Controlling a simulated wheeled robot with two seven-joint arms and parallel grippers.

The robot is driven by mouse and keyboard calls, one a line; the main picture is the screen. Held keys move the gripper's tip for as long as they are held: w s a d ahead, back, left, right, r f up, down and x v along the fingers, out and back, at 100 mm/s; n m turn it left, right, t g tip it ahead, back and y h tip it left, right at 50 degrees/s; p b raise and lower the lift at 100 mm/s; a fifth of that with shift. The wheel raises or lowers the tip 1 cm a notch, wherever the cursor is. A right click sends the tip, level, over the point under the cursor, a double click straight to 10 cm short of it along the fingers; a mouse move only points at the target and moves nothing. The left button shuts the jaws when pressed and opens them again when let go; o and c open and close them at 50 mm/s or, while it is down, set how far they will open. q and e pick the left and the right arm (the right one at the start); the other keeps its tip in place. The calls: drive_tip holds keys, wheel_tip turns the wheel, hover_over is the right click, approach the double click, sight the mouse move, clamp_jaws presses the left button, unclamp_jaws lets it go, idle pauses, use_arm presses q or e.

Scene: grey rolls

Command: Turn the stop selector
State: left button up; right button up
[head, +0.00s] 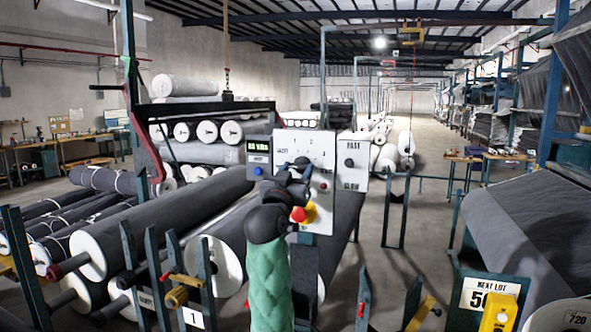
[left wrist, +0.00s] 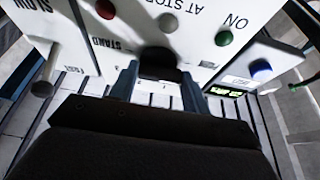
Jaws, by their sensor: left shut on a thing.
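The white control panel (head: 318,146) stands upright on a post in the middle of the head view. My left gripper (head: 299,168) reaches up in front of it and covers much of its middle. In the left wrist view the gripper's two fingers (left wrist: 158,78) are shut on the black stop selector (left wrist: 157,57), one on each side. In the head view the selector is hidden behind the gripper; I cannot read where it points. My right gripper is not in view.
A red stop button (head: 298,214) sits just below the gripper. A green button (left wrist: 223,38), a pale button (left wrist: 167,22) and a red button (left wrist: 105,9) surround the selector. The speed knob (head: 350,162) is right, the blue button (head: 258,171) left. Grey rolls (head: 160,215) lie left.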

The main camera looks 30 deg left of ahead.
use_arm(q)
drive_tip(key=shift+n+y, duration=0.4)
drive_tip(key=shift+n, duration=0.2)
drive_tip(key=shift+n+y+p, duration=0.3)
drive_tip(key=shift+n+y, duration=0.1)
drive_tip(key=shift+n, duration=0.5)
drive_tip(key=shift+c, duration=0.2)
drive_tip(key=shift+n, duration=0.3)
drive_tip(key=shift+o, duration=0.2)
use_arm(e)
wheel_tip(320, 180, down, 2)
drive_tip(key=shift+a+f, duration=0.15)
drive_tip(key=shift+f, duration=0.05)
